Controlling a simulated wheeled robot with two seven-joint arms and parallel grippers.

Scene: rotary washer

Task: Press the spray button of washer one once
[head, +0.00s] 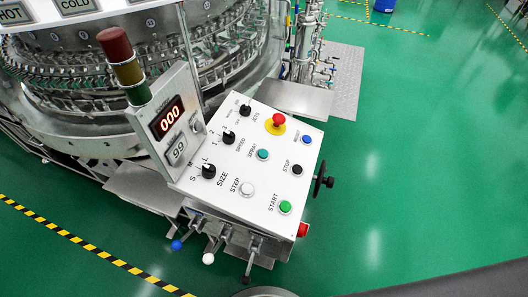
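The washer's control box (225,205) has a white sloped panel, seen from above in the middle of the head view. The spray button (262,155) is a small teal round button near the panel's middle, with what looks like a SPRAY label on its left. Nothing covers it or touches it. A display box (187,150) at the panel's left reads 000 and 99. Neither of my grippers shows in the head view. Only one washer panel is in view, and I see no number one on it.
Near the button are a white STEP button (246,188), green START button (285,206), black STOP button (296,169), blue button (307,139) and red mushroom button (279,120). Black knobs (208,171) line the left. A handwheel (324,183) juts right. Green floor on the right is clear.

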